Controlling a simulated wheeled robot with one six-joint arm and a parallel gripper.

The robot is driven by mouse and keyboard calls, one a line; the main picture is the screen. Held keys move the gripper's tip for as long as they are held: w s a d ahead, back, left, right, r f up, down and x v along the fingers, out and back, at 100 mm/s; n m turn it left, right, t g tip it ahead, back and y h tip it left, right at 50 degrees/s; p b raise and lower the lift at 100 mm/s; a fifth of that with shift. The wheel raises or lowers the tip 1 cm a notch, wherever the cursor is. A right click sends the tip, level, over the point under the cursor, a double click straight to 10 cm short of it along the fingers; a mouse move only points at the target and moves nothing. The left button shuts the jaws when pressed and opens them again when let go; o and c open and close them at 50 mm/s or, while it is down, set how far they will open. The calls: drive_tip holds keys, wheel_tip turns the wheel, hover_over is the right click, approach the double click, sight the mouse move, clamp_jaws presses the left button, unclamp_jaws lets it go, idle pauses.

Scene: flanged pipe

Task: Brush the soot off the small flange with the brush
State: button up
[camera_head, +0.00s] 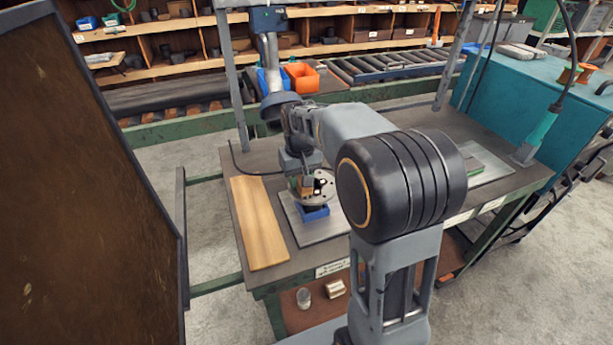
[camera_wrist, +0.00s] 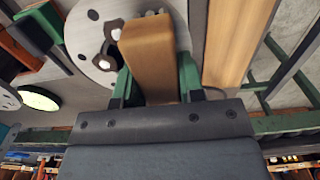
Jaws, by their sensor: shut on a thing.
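My gripper (camera_wrist: 157,82) is shut on the brush (camera_wrist: 148,52), a wooden block between its two green fingers. In the head view my gripper (camera_head: 302,182) is small and partly hidden by my arm. The small flange (camera_wrist: 82,28) is a light grey disc with bolt holes, beside and partly behind the brush in the wrist view. Dark brown soot patches show on it near the brush. In the head view the flange (camera_head: 324,187) sits above a blue support (camera_head: 315,214). The bristles are hidden, so I cannot tell whether they touch the flange.
A wooden board (camera_head: 258,222) lies on the workbench (camera_head: 228,165) left of the flange. A grey plate (camera_head: 300,236) lies under the blue support. A large brown panel (camera_head: 85,190) fills the left side.

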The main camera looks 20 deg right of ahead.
sight(327, 181)
drive_tip(key=shift+a, duration=0.45)
drive_tip(key=shift+d+p, duration=0.4)
drive_tip(key=shift+d, duration=3.85)
drive_tip(key=shift+a+p, duration=0.35)
drive_tip(key=shift+a, duration=3.95)
drive_tip(key=shift+d, duration=2.95)
drive_tip(key=shift+d+r+p, duration=0.1)
drive_tip(key=shift+d+p, duration=0.35)
drive_tip(key=shift+d, duration=0.9)
drive_tip(key=shift+a, duration=4.3)
drive_tip(key=shift+d+f, duration=0.2)
drive_tip(key=shift+d, duration=2.7)
drive_tip(key=shift+d+r+p, duration=0.15)
drive_tip(key=shift+d+p, duration=0.3)
drive_tip(key=shift+d, duration=1)
